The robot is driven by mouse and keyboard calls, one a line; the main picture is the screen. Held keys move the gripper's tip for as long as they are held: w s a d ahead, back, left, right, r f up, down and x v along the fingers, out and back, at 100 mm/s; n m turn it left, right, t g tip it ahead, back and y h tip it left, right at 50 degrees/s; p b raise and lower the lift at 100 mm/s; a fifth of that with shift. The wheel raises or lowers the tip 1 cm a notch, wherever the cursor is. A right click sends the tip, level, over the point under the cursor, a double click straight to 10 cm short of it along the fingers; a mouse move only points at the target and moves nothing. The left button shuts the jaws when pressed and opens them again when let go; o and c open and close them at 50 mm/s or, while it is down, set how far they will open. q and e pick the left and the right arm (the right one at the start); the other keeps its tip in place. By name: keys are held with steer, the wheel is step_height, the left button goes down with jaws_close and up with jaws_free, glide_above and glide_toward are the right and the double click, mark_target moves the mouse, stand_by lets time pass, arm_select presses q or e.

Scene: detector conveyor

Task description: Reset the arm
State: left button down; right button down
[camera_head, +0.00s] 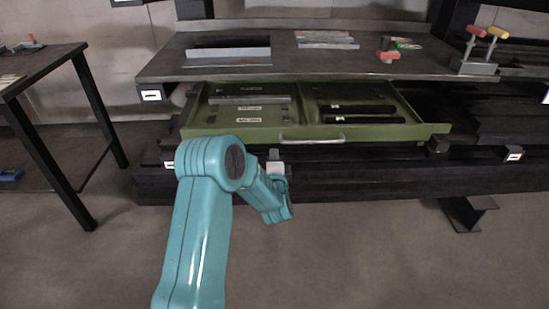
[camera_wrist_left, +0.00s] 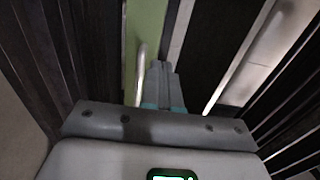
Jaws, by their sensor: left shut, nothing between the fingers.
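My left arm is teal and bends in front of the open green drawer (camera_head: 290,137). My left gripper (camera_head: 274,155) is small in the head view, just in front of the drawer's front panel and left of its pale handle (camera_head: 313,141). In the left wrist view, the grey fingers of the gripper (camera_wrist_left: 162,72) are together with nothing between them. The green drawer front (camera_wrist_left: 146,35) and the handle (camera_wrist_left: 140,75) show to the left of the fingers. I cannot tell whether the fingers touch the drawer. My right gripper is not in view.
The drawer, holding dark bars and a grey bar, sticks out below the workbench (camera_head: 300,69). On the bench are a grey angle piece (camera_head: 228,56) and a block with red and yellow handled tools (camera_head: 478,67). A side table (camera_head: 40,68) stands left. Floor in front is clear.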

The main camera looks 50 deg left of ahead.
arm_select(q)
steer(key=shift+s+d, duration=0.35)
steer(key=shift+d, duration=0.15)
steer(key=d+f+m+h, duration=0.1)
steer(key=d+f+h, duration=0.35)
steer(key=d, duration=0.45)
steer(key=w+d+f+m+h, duration=0.1)
steer(key=d+f+h, duration=0.2)
steer(key=d+f, duration=0.4)
steer(key=d+f+m+h, duration=0.1)
steer(key=d+f+h, duration=0.3)
steer(key=d, duration=0.6)
steer(key=s+d+f+n+g+h, duration=0.3)
steer(key=s+d+f+g, duration=0.15)
steer(key=s+d, duration=0.3)
steer(key=s+d+f+n+g+h, duration=0.3)
steer(key=s+d+f, duration=0.2)
steer(key=s+d, duration=0.3)
steer(key=s+n+g, duration=0.3)
steer(key=s+n, duration=0.4)
steer(key=s, duration=0.1)
step_height(320, 180, up, 25)
steer(key=p, duration=2.5)
steer(key=shift+d+h, duration=0.35)
steer(key=shift+s, duration=0.1)
